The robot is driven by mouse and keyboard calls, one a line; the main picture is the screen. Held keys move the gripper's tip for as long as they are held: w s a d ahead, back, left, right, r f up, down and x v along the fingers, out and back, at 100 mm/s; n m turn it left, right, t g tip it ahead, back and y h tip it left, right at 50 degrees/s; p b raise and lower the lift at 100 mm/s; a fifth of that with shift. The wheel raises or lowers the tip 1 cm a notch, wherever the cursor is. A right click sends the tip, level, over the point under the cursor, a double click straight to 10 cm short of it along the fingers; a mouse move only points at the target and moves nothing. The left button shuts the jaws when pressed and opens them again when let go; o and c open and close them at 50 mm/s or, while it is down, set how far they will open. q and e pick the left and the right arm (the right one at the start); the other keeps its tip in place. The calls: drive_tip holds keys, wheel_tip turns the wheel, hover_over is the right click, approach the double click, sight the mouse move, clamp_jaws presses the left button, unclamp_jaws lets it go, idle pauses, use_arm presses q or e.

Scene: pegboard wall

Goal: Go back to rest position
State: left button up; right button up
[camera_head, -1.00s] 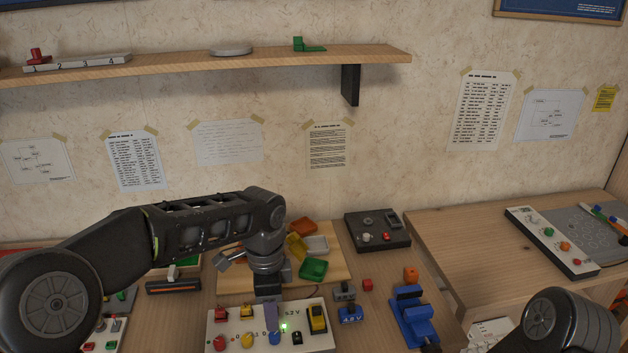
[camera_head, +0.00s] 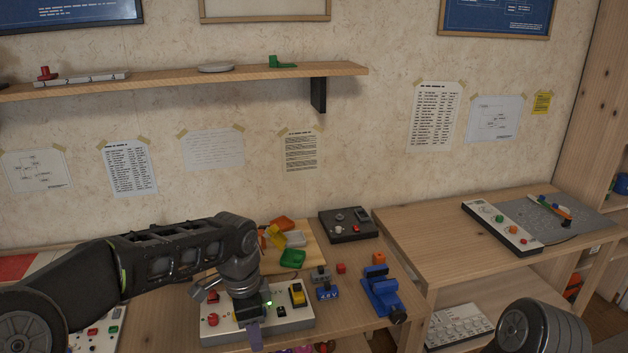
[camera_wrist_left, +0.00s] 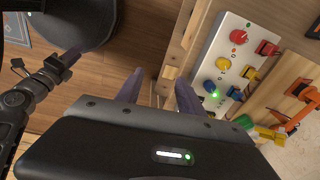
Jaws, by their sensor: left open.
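My left gripper (camera_head: 254,335) points down at the front edge of the white control panel (camera_head: 300,318). In the left wrist view its two fingers (camera_wrist_left: 158,88) are apart with nothing between them. The panel, with red, yellow and blue knobs and a lit green light, stands to the right of the fingers there (camera_wrist_left: 233,45). My left arm (camera_head: 170,255) is stretched over the left part of the bench. Only a rounded part of my right arm (camera_head: 545,325) shows in the head view. A dark gripper, likely my right one (camera_wrist_left: 62,66), shows in the left wrist view, its jaws unclear.
Behind the panel lie a wooden board (camera_head: 312,253) with coloured pieces and a dark box (camera_head: 348,226). A blue vise-like device (camera_head: 381,293) stands to the right. A second table (camera_head: 430,228) holds another panel (camera_head: 500,228). The wall shelf (camera_head: 180,79) is above.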

use_arm(q)
drive_tip(key=w+d+f+n+t+h, duration=0.2)
drive_tip(key=w+d+f+n, duration=0.15)
drive_tip(key=d, duration=0.25)
drive_tip(key=s+d+f+n+h, duration=0.25)
drive_tip(key=s+f+n, duration=0.25)
drive_tip(key=f, duration=0.7)
drive_tip(key=s+a+f+n+g, duration=0.1)
drive_tip(key=s+f+n, duration=0.3)
drive_tip(key=s+f, duration=0.4)
drive_tip(key=s+a+f+n+g, duration=0.1)
drive_tip(key=s+a+f+n, duration=0.1)
drive_tip(key=s+f, duration=0.7)
drive_tip(key=s+n, duration=0.1)
drive_tip(key=s, duration=0.5)
drive_tip(key=shift+s+a+n+y, duration=0.15)
drive_tip(key=shift+a+n+y, duration=0.15)
drive_tip(key=shift+n+y, duration=0.05)
idle(1.0)
